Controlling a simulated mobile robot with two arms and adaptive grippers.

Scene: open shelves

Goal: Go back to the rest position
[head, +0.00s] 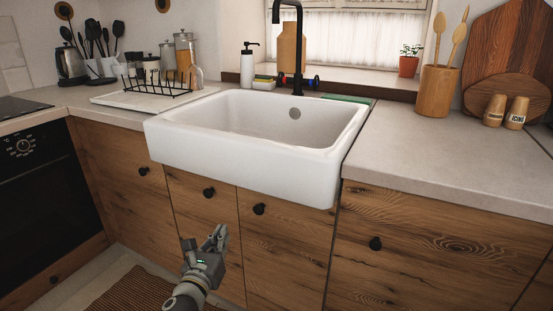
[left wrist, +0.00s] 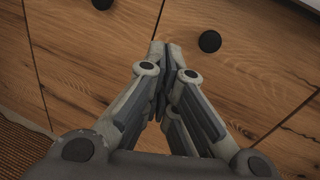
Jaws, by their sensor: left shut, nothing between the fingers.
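My left gripper (head: 217,238) is in front of the wooden cabinet doors below the sink in the head view. Its fingers are shut with nothing between them. In the left wrist view the closed fingertips (left wrist: 165,48) point toward the cabinet front, near a dark round knob (left wrist: 209,41). I cannot tell whether they touch the wood. My right gripper is not in view.
A white sink (head: 250,150) with a black faucet stands in the counter (head: 450,165). Cabinet knobs (head: 259,209) stick out along the front. A black oven (head: 45,200) is at the left. A brown striped rug (head: 140,292) lies on the floor.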

